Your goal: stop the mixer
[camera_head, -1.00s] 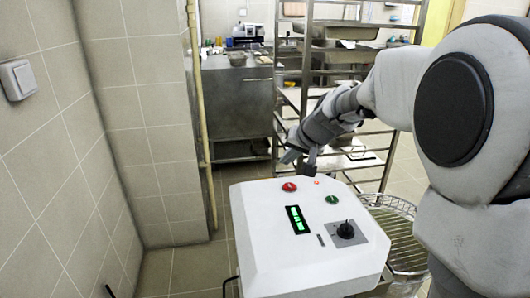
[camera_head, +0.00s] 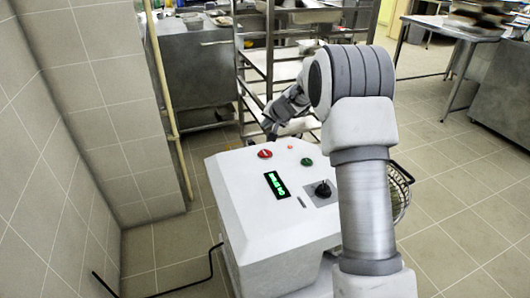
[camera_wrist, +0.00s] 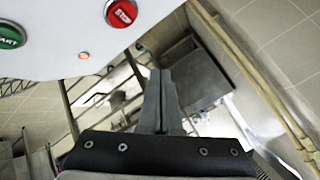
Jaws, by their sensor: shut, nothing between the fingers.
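The mixer (camera_head: 240,190) is a white machine with a sloped control panel. Its red stop button (camera_head: 265,154) is at the panel's far left and reads STOP in the wrist view (camera_wrist: 122,13). A green start button (camera_head: 307,162) is to its right and shows at the left edge of the wrist view (camera_wrist: 10,36). A small red light (camera_head: 290,147) glows between them. The panel has a lit green display (camera_head: 277,185) and a black knob (camera_head: 322,189). My gripper (camera_wrist: 161,72) is shut and empty, beyond the panel's far edge, apart from the red button.
A tiled wall (camera_head: 30,170) runs along the left, with a yellowish pipe (camera_head: 165,95) at its corner. A metal rack (camera_head: 258,65) stands behind the mixer. A wire basket (camera_head: 402,183) is at the mixer's right. Open tiled floor (camera_head: 450,190) lies to the right.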

